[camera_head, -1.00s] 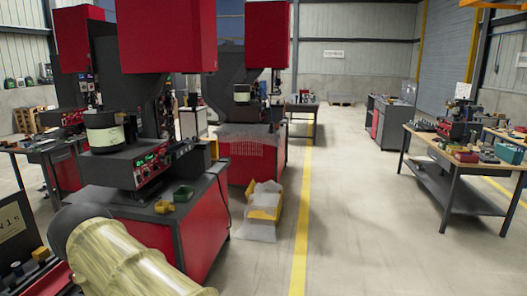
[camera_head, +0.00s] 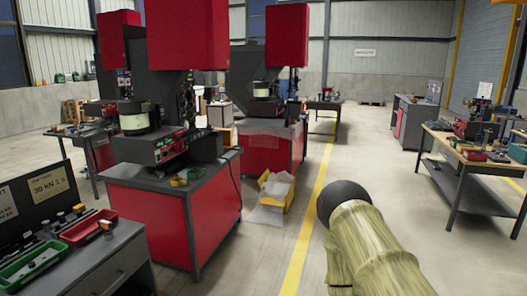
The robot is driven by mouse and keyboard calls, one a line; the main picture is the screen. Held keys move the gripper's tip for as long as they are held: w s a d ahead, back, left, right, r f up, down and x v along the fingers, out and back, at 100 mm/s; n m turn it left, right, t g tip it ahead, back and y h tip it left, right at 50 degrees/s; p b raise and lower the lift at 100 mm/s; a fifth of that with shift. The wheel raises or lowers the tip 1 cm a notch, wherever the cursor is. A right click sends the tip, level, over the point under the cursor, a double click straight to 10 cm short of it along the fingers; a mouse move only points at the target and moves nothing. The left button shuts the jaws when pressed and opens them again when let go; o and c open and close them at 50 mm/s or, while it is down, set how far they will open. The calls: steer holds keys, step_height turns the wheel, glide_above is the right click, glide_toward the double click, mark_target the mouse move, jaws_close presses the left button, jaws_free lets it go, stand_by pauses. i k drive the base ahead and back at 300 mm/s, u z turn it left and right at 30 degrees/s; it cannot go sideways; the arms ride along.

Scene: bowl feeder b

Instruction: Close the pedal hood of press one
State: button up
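A near press with a red head (camera_head: 187,35) and a dark control box with green digits (camera_head: 168,147) stands on a red cabinet (camera_head: 147,222) at centre left. A second press with a red head (camera_head: 286,36) stands behind it to the right. I cannot tell which is press one. I cannot make out a pedal or a pedal hood; the floor left of the near cabinet is partly hidden by a bench. My arm, in a pale streaked cover with a dark rounded end, shows at the lower right. My gripper is not in view.
A bench with a red tray (camera_head: 88,227) and a green tray (camera_head: 32,262) is at lower left. A yellow bin with plastic bags (camera_head: 276,190) lies beside the near cabinet. A workbench (camera_head: 467,160) stands right. The aisle along the yellow line (camera_head: 305,222) is open.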

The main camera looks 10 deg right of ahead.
mark_target(227, 136)
steer(key=z, duration=0.4)
steer(key=i, duration=1.15)
steer(key=z, duration=0.65)
steer(key=i, duration=1.65)
steer(key=z, duration=0.3)
steer(key=i, duration=3.3)
steer(key=u, duration=0.8)
steer(key=i, duration=1.2)
steer(key=u, duration=2.05)
steer(key=i, duration=1.05)
steer(key=u, duration=0.65)
